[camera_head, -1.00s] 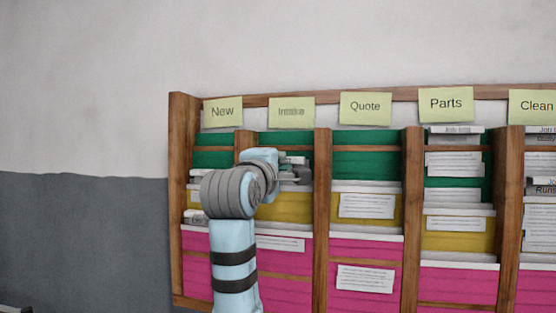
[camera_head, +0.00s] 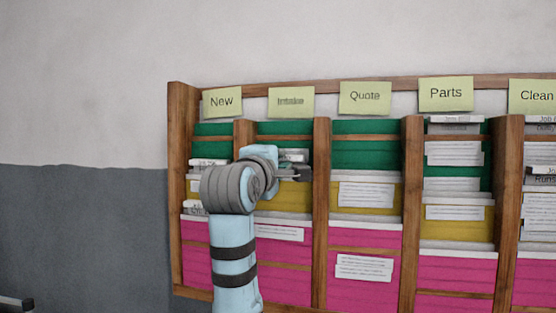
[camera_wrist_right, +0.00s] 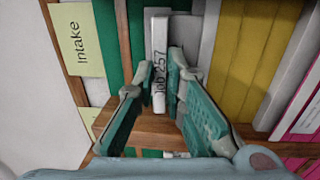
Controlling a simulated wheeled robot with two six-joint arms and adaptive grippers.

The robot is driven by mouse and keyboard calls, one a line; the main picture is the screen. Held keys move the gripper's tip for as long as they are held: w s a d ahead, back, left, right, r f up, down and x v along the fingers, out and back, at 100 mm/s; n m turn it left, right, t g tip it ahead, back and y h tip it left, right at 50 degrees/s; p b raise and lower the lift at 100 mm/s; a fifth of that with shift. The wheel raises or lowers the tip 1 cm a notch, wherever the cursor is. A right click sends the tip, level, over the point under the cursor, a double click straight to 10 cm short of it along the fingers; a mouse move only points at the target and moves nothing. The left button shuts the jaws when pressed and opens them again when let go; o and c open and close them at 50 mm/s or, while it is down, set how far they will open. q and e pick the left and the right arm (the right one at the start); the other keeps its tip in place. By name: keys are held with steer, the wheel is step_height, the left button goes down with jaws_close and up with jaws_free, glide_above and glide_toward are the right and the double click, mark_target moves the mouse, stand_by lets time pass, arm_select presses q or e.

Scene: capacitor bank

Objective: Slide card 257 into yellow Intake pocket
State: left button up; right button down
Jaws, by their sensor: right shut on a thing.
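Card 257 (camera_wrist_right: 159,65) is a white card with "Job 257" on its edge, between my right gripper's fingers in the wrist view. My right gripper (camera_head: 299,173) is shut on it in the Intake column, just above the front of the yellow Intake pocket (camera_head: 285,196). In the wrist view the yellow pocket (camera_wrist_right: 240,60) lies right of the card, with a pale strip between them. The Intake label (camera_wrist_right: 78,45) is at the left there; in the head view the label (camera_head: 291,102) is blurred. The card's lower end is hidden.
Wooden dividers (camera_head: 321,220) stand on both sides of the Intake column. A green pocket (camera_head: 285,128) is above and a pink pocket (camera_head: 285,270) below. The New (camera_head: 222,102), Quote (camera_head: 365,97) and Parts (camera_head: 446,93) columns hold other pockets, some with cards.

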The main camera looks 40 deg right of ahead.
steer(key=shift+f, duration=0.2)
steer(key=c, duration=1.6)
jaws_free()
